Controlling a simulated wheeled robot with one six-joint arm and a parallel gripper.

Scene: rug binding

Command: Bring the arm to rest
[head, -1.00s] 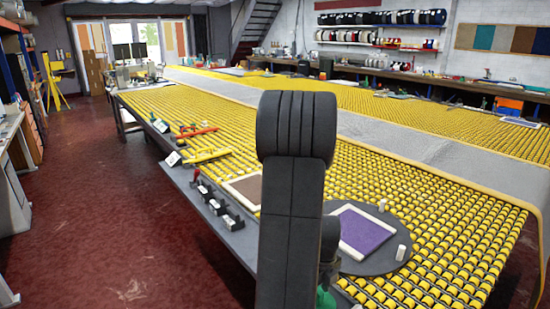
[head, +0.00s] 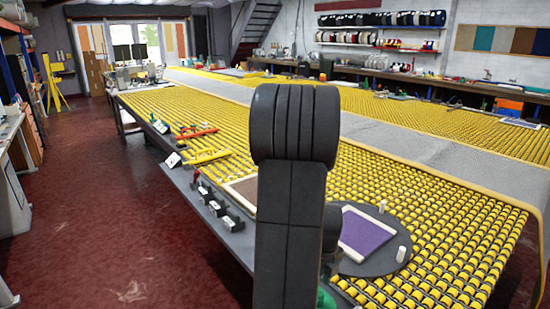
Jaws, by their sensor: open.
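My arm stands upright in the middle of the head view, dark grey and folded close to the camera. My gripper does not show; the arm links may hide it. A purple piece with white edging (head: 369,233) lies on a round dark plate (head: 350,267) on the table, partly behind my arm. A small white block (head: 401,254) and a small white peg (head: 382,206) stand on the plate near the piece.
A long table with yellow rollers (head: 440,230) fills the right and middle. The red floor (head: 110,220) to the left is clear.

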